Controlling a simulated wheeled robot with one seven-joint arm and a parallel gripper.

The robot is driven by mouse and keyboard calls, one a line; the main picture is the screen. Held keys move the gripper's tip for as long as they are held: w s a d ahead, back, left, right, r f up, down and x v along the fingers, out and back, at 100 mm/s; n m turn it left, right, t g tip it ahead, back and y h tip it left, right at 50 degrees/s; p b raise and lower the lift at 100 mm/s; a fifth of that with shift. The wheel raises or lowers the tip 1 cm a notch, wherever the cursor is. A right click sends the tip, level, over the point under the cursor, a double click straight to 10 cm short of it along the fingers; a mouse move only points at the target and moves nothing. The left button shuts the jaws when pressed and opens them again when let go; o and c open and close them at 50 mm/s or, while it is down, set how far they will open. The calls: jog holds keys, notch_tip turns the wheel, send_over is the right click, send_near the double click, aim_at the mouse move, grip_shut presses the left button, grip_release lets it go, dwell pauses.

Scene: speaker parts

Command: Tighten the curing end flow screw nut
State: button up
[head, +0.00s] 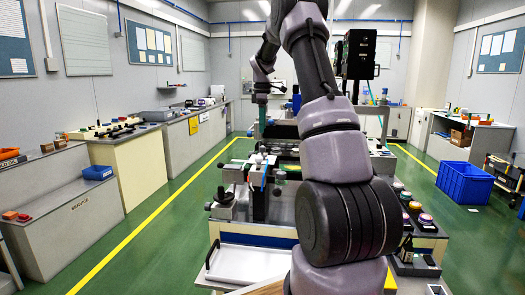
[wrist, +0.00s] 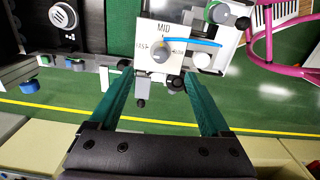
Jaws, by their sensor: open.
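My gripper (wrist: 159,76) shows in the wrist view with its two teal fingers spread apart and nothing between them but the view of what lies beyond. Ahead of the fingertips is a white panel (wrist: 150,30) marked MID, with a round selector knob (wrist: 160,53) at its middle. A blue tube arcs across it. Small dark knobs (wrist: 168,83) stick out below the panel, between the fingers. I cannot tell which part is the curing end flow screw nut. In the head view, my arm hides part of the workbench.
A grey machine with a round vented cap (wrist: 63,15) stands left in the wrist view, and a pink frame (wrist: 262,40) at right. In the head view, a white tray (head: 245,263) lies in front. A blue crate (head: 464,183) stands at right. Green floor is clear at left.

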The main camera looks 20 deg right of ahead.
aim_at(262, 149)
notch_tip(262, 149, down, 10)
jog(key=shift+f, duration=0.25)
dwell(0.3)
grip_shut()
